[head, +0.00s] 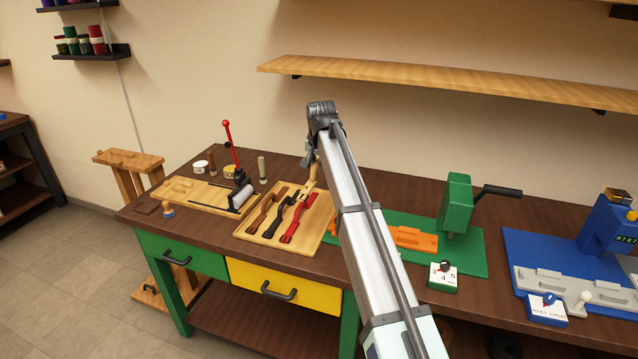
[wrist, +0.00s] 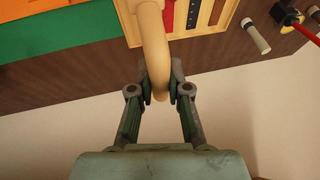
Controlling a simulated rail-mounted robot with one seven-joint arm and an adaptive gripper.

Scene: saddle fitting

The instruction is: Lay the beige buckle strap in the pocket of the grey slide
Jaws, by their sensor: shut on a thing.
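The beige buckle strap (head: 314,172) shows in the head view at the back right of the wooden strap tray (head: 252,232), partly behind my arm. My gripper (head: 308,159) is shut on it near its upper end. In the wrist view the strap (wrist: 152,45) runs up from between my fingertips (wrist: 161,88) toward the tray; its far end is cut off, so I cannot tell whether it touches the tray. The grey slide (head: 570,288) lies on the blue machine's base at the right of the bench. Its pocket is too small to make out.
Brown (head: 268,209), black (head: 279,218) and red (head: 298,220) straps lie in the tray. A green press (head: 456,205) with an orange block (head: 413,239) and a control box (head: 443,277) stands between tray and blue machine (head: 606,232). A red-handled lever (head: 229,140) stands left.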

